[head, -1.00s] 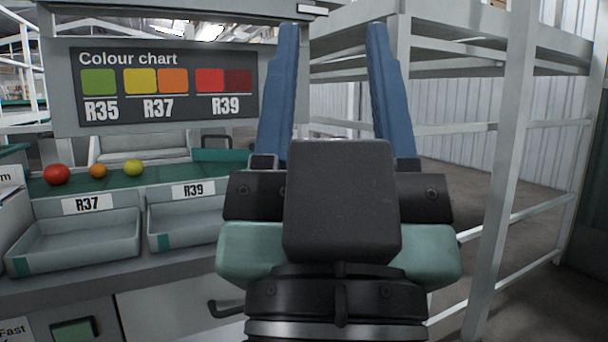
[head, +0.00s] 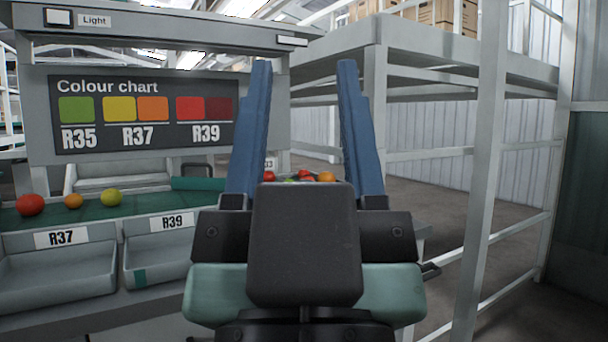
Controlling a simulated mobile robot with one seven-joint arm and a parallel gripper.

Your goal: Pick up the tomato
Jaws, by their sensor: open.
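Three tomatoes lie in a row on the green belt (head: 150,200) at the left: a red tomato (head: 30,204), a smaller orange tomato (head: 73,201) and a yellow-green tomato (head: 111,197). Several more red, orange and green tomatoes (head: 326,177) show beyond my gripper, partly hidden by it. My gripper (head: 304,75) is in the middle of the view, its two blue fingers pointing up and wide apart. It is open and nothing is between the fingers. It is apart from the tomatoes on the belt, to their right.
Grey trays labelled R37 (head: 58,272) and R39 (head: 140,270) stand in front of the belt; both look empty where visible. A colour chart (head: 145,112) hangs above. A white metal frame (head: 488,160) stands at the right, with cardboard boxes (head: 430,12) on top.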

